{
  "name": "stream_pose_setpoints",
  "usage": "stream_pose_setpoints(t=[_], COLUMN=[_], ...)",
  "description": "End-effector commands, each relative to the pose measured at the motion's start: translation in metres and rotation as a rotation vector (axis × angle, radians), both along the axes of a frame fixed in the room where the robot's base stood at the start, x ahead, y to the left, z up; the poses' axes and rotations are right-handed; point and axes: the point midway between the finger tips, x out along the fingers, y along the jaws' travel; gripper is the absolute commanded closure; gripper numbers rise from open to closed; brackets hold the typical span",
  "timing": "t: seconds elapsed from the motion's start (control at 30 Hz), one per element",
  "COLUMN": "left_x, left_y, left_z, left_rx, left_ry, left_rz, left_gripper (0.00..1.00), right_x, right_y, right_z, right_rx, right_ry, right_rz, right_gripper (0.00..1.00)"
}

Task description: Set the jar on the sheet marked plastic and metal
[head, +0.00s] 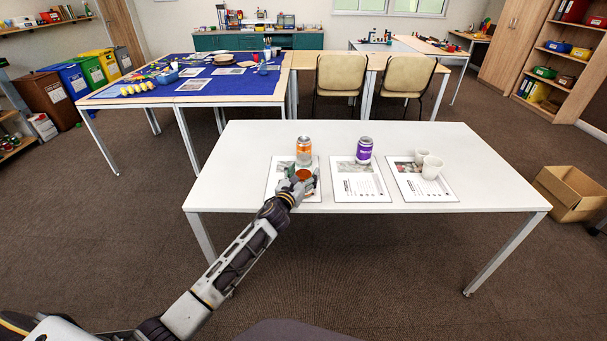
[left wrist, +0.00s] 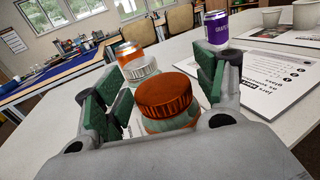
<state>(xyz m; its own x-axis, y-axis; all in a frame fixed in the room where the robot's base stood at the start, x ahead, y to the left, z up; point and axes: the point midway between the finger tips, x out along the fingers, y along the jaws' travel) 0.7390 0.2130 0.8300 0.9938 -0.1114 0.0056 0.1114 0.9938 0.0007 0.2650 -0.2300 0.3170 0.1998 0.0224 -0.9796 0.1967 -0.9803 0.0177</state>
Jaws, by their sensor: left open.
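A jar with a copper-orange lid (left wrist: 165,95) stands between the fingers of my left gripper (head: 303,183). The gripper is open, and gaps show between its green pads and the jar in the left wrist view. The jar's lid also shows in the head view (head: 304,174). A second, silver-lidded jar (left wrist: 140,68) stands just behind it. Both are at the left sheet (head: 281,188), with an orange can (head: 304,150). A purple can (head: 364,150) stands on the middle sheet (head: 361,187). The sheets' headings are too small to read. My right gripper is out of view.
Two white cups (head: 431,168) stand on the right sheet (head: 424,187). The white table (head: 480,165) is bare at its right end and left end. A blue-covered table (head: 228,87) stands behind, and an open cardboard box (head: 566,190) lies on the floor at right.

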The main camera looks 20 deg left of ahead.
Motion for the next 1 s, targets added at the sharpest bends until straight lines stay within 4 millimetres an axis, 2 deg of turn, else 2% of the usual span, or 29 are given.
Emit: stream_pose_setpoints(t=[0.17,0.43,0.73,1.0], left_x=[-0.014,-0.039,-0.065,-0.088], left_y=[0.002,0.005,0.007,0.010], left_z=[-0.002,-0.002,-0.002,-0.002], left_rx=[-0.001,0.000,-0.001,0.000], left_ry=[0.002,0.002,0.002,0.002], left_rz=[0.000,0.000,0.000,0.000], left_gripper=[0.29,0.29,0.29,0.29], right_x=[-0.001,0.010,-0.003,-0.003], right_y=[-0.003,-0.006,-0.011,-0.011], right_z=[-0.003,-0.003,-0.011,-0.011], right_rx=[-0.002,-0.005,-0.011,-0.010], right_ry=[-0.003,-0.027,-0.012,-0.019], right_rz=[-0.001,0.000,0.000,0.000], right_gripper=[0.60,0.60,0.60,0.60])
